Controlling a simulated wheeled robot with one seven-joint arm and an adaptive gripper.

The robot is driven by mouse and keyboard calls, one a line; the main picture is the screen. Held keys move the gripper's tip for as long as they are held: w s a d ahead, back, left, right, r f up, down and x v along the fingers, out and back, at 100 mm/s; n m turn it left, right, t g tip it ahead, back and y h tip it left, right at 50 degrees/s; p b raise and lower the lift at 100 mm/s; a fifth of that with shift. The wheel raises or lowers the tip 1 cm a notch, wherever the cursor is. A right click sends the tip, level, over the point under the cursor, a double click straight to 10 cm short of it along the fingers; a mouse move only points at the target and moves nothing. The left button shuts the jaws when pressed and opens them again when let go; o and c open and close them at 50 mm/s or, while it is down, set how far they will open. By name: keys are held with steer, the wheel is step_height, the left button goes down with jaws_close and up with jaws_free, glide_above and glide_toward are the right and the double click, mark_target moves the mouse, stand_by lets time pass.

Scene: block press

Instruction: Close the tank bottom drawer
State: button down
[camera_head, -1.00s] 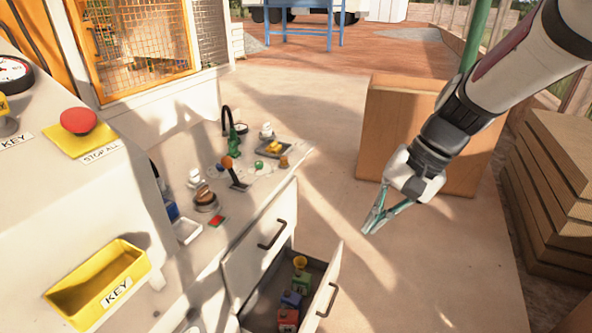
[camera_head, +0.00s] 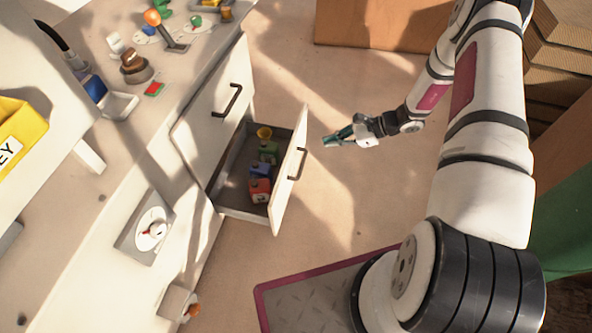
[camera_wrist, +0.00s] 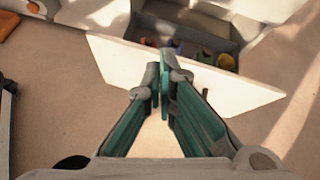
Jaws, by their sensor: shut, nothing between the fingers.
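The bottom drawer (camera_head: 289,176) is pulled out of the white cabinet in the head view. Its white front has a dark handle (camera_head: 297,164), and several coloured items (camera_head: 262,170) lie inside its grey tray. My gripper (camera_head: 326,141) is shut and empty, a little to the right of the drawer front and pointing at it. In the wrist view, the gripper (camera_wrist: 163,88) shows in front of the drawer front (camera_wrist: 215,88), with the open tray behind it. I cannot tell from these views whether the fingertips touch the front.
The upper drawer (camera_head: 215,110) is shut, with its own handle. The counter above holds a red button, a tray and small fittings. A cardboard box (camera_head: 370,25) stands at the back. A metal plate with a purple edge (camera_head: 310,290) lies on the floor in front.

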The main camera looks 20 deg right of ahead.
step_height(320, 180, down, 12)
steer(key=s+m+t+b, duration=0.1)
steer(key=m+t+b, duration=0.1)
steer(key=m, duration=0.1)
steer(key=b, duration=0.2)
glide_toward(287, 168)
step_height(287, 168, down, 3)
steer(key=shift+m, duration=0.3)
steer(key=w+a, duration=0.1)
steer(key=w+a+b, duration=0.1)
steer(key=a, duration=0.1)
steer(key=shift+a+r, duration=0.15)
steer(key=shift+a, duration=0.15)
steer(key=shift+w+a, duration=0.25)
steer(key=shift+a, duration=0.15)
steer(key=w+a+b, duration=0.2)
steer(key=w+a, duration=0.3)
steer(key=a, duration=0.4)
steer(key=w+a+b, duration=0.2)
steer(key=w+a, duration=0.3)
steer(key=a, duration=0.4)
steer(key=shift+w+b, duration=0.25)
steer(key=shift+b, duration=0.15)
